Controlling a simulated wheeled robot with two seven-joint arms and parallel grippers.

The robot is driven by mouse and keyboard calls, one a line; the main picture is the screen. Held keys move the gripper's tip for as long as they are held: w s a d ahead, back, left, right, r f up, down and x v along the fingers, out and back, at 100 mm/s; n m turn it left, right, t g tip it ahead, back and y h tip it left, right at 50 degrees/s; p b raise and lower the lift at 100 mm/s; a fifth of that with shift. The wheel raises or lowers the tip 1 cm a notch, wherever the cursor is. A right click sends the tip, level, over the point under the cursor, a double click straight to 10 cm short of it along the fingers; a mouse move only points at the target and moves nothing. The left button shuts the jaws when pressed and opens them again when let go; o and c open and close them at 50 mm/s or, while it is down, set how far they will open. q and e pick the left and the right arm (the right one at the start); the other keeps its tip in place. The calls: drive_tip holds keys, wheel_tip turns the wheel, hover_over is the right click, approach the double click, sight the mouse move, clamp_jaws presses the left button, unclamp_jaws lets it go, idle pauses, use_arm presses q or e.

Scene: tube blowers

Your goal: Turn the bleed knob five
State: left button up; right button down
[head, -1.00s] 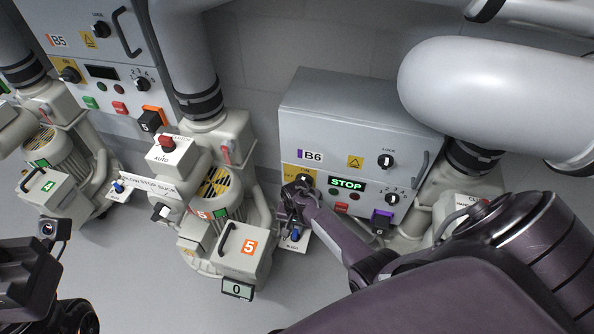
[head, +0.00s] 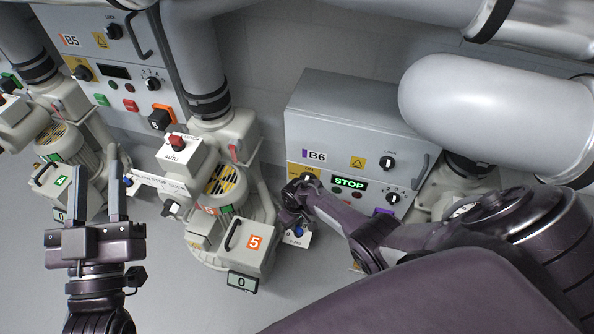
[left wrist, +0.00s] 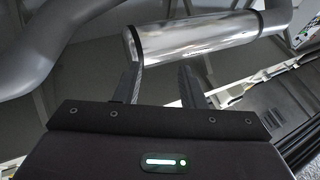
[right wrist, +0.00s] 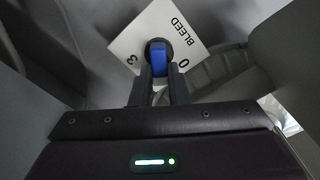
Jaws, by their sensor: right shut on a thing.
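The blue bleed knob (right wrist: 158,56) sits on a white plate (right wrist: 188,27) marked BLEED, with 3 and 0 on it, in the right wrist view. My right gripper (right wrist: 160,75) is shut on the knob, its fingers on either side. In the head view the knob (head: 299,230) shows just below my right gripper (head: 294,213), beside the white machine with an orange 5 label (head: 255,242). The knob's handle runs nearly upright in the right wrist view. My left gripper (head: 99,165) is open and empty in front of the machine labelled 4.
Panel B6 (head: 345,121) reads STOP and stands behind my right arm. A small display (head: 243,282) on machine 5 reads 0. A red-topped AUTO switch box (head: 175,155) stands left of machine 5. Large grey pipes hang at the upper right. Grey floor is clear in front.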

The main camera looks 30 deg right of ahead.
use_arm(q)
drive_tip(key=shift+w+d+f+g, duration=0.15)
drive_tip(key=shift+f+g, duration=0.25)
drive_tip(key=shift+f, duration=0.4)
use_arm(e)
drive_tip(key=shift+s+a+n, duration=0.1)
drive_tip(key=shift+a+n, duration=0.05)
drive_tip(key=shift+n, duration=0.95)
drive_tip(key=c, duration=1.4)
unclamp_jaws()
